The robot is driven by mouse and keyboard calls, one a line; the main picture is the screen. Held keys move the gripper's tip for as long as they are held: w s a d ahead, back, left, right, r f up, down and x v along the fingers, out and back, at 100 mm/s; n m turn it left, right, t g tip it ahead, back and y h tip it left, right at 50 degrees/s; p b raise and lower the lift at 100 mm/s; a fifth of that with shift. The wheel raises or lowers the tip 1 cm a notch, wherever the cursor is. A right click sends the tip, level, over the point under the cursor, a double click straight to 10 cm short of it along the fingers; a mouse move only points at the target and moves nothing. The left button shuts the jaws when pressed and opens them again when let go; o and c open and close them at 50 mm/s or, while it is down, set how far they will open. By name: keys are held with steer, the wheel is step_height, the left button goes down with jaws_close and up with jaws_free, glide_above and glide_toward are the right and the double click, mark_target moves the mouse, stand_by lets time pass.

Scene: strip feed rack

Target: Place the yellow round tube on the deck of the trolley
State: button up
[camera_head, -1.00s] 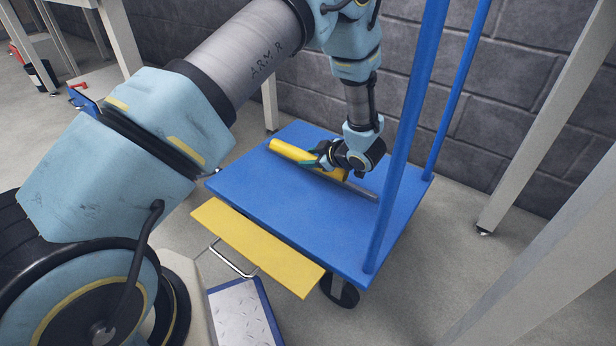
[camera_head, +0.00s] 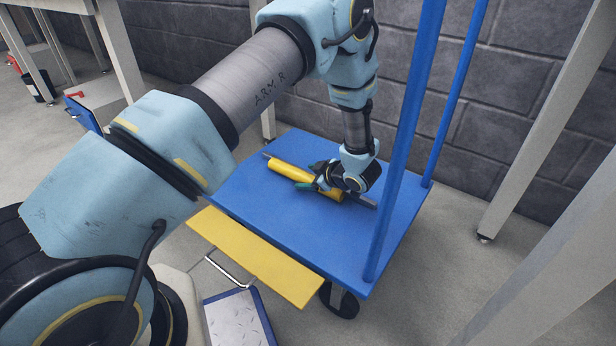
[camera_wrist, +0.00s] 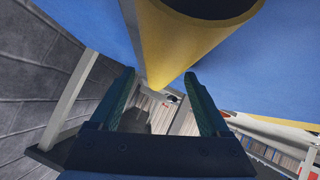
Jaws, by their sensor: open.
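The yellow round tube (camera_head: 290,171) lies on the blue deck (camera_head: 265,219) of the trolley, slanting from back left to front right. My gripper (camera_head: 308,178) is low over the deck at the tube, its green fingers spread apart on either side of it. In the wrist view the tube (camera_wrist: 190,40) shows its hollow end at the top and runs down between the two open fingers (camera_wrist: 160,76). I see no finger pressed on it. The tube's front right part is partly hidden by my gripper in the head view.
Blue uprights (camera_head: 403,140) stand at the trolley's right side. A yellow panel (camera_head: 255,257) sticks out at its front. Pale table legs (camera_head: 540,130) are to the right, and a block wall (camera_head: 520,70) is behind.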

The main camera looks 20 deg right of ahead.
steer(key=shift+s+r, duration=0.1)
steer(key=p+v, duration=0.3)
steer(key=v, duration=0.8)
steer(key=shift+s+r+p, duration=0.25)
steer(key=shift+s+p, duration=0.05)
steer(key=shift+p, duration=0.1)
steer(key=shift+w+d, duration=0.1)
steer(key=shift+d, duration=0.05)
step_height(320, 180, up, 8)
steer(key=m+g+h, duration=0.1)
steer(key=m+h, duration=0.1)
steer(key=h, duration=0.2)
glide_above(304, 173)
steer(key=w+a+r+m+g+h, duration=0.1)
steer(key=w+a+r+m+g, duration=0.15)
steer(key=a+r, duration=0.4)
steer(key=s+a+r+m+g, duration=0.1)
steer(key=s+a, duration=0.4)
steer(key=a, duration=0.5)
steer(key=s+a+r+m+g+y, duration=0.1)
steer(key=s+a, duration=0.4)
steer(key=a, duration=0.5)
steer(key=s+a+r+m+g, duration=0.3)
steer(key=s+a, duration=0.2)
steer(key=a, duration=0.5)
steer(key=shift+s+r+g+y, duration=0.3)
steer(key=shift+r+g+y, duration=0.05)
steer(key=shift+r+y, duration=0.05)
